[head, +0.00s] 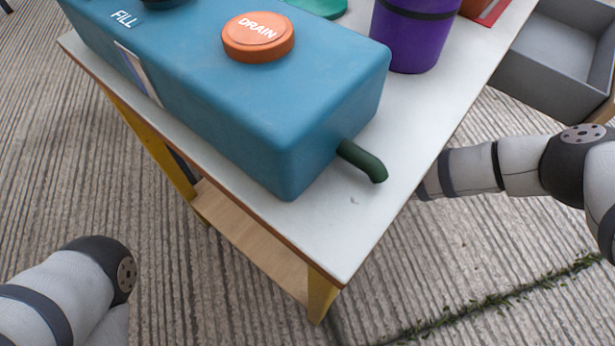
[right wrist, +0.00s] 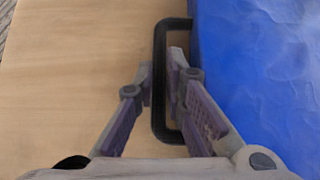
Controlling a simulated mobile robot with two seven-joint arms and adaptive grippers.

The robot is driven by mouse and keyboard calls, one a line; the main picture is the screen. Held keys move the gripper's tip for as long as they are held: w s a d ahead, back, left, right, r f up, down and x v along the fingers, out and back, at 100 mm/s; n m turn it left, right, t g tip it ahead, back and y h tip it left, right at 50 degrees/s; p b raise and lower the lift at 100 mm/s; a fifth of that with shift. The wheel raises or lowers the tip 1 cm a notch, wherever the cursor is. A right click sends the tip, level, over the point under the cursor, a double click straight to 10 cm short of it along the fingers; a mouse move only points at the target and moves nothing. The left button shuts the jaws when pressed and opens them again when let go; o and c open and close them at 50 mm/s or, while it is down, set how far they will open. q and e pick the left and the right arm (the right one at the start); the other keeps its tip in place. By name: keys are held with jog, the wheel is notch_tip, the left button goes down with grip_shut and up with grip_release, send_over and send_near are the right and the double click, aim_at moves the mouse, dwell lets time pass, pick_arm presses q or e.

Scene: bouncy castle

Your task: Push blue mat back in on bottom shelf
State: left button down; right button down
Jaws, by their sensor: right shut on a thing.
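The blue mat (right wrist: 255,75) shows at the right of the right wrist view, lying against a pale wooden surface (right wrist: 60,90). A black handle (right wrist: 159,35) stands out from its left edge. My right gripper (right wrist: 162,70) has one finger on each side of the handle's long bar and is shut on it. In the head view the wooden bottom shelf (head: 245,228) shows partly below the table top; the mat and my right gripper are hidden there, with my right arm reaching in under the table's right side. My left gripper is out of frame; only part of that arm shows.
The white table top (head: 335,230) carries a blue box (head: 300,110) with an orange DRAIN cap (head: 258,37) and a green spout (head: 363,160), plus a purple container (head: 412,35). A grey bin (head: 545,75) stands at the upper right. Yellow legs (head: 320,293) support the table.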

jog(key=c, duration=1.6)
grip_release()
jog(key=shift+w, duration=0.1)
jog(key=shift+d, duration=0.1)
jog(key=v, duration=1.2)
jog(key=shift+f, duration=0.1)
